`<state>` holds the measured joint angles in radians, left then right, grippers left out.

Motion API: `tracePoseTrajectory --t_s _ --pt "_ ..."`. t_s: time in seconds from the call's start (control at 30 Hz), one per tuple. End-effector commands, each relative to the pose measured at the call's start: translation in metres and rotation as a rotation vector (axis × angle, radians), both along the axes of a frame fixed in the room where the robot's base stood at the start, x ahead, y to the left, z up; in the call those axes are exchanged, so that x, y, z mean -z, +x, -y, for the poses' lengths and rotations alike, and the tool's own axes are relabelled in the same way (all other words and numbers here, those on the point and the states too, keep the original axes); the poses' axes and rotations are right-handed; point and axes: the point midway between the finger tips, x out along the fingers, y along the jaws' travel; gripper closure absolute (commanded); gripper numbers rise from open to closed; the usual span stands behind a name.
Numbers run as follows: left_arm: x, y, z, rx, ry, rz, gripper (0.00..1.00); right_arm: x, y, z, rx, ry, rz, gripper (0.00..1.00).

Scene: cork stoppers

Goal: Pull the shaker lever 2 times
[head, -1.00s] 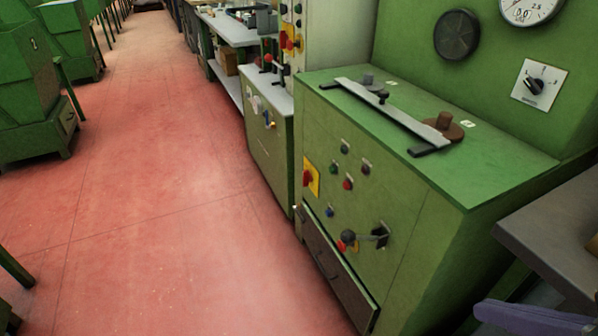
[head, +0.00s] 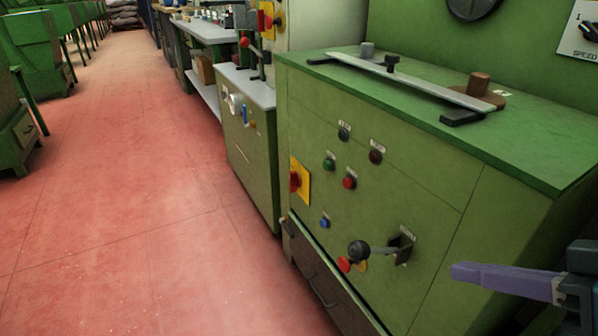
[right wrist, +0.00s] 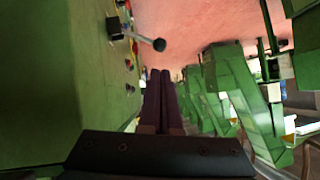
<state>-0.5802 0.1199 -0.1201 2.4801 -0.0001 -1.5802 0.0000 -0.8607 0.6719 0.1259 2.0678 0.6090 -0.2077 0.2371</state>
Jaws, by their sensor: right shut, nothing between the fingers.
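The shaker lever (head: 376,249) sticks out from the front of the green machine. It has a dark round knob at its left end and a dark bracket at its right. My right gripper (head: 455,272) comes in from the right, shut and empty, with purple fingers to the right of the lever and apart from it. In the right wrist view the lever's knob (right wrist: 159,45) shows just ahead of the closed fingertips (right wrist: 160,73). My left gripper is not in view.
The green machine (head: 440,200) carries several buttons and a red knob on a yellow plate (head: 300,181). A drawer (head: 325,285) sits below the lever. A metal bar (head: 420,84) lies on its top. The red floor (head: 130,200) to the left is clear.

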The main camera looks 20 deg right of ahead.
Motion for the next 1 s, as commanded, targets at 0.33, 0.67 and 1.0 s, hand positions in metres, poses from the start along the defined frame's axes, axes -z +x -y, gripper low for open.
tracePoseTrajectory --t_s 0.33,0.67,1.0 --pt "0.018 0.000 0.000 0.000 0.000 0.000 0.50 0.019 0.025 -0.006 0.000 0.000 0.006 1.00" --pt "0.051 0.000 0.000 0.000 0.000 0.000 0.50 0.058 0.080 -0.019 0.000 0.001 0.004 1.00" --pt "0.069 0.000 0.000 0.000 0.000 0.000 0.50 0.078 0.111 -0.027 -0.001 -0.001 0.000 1.00"
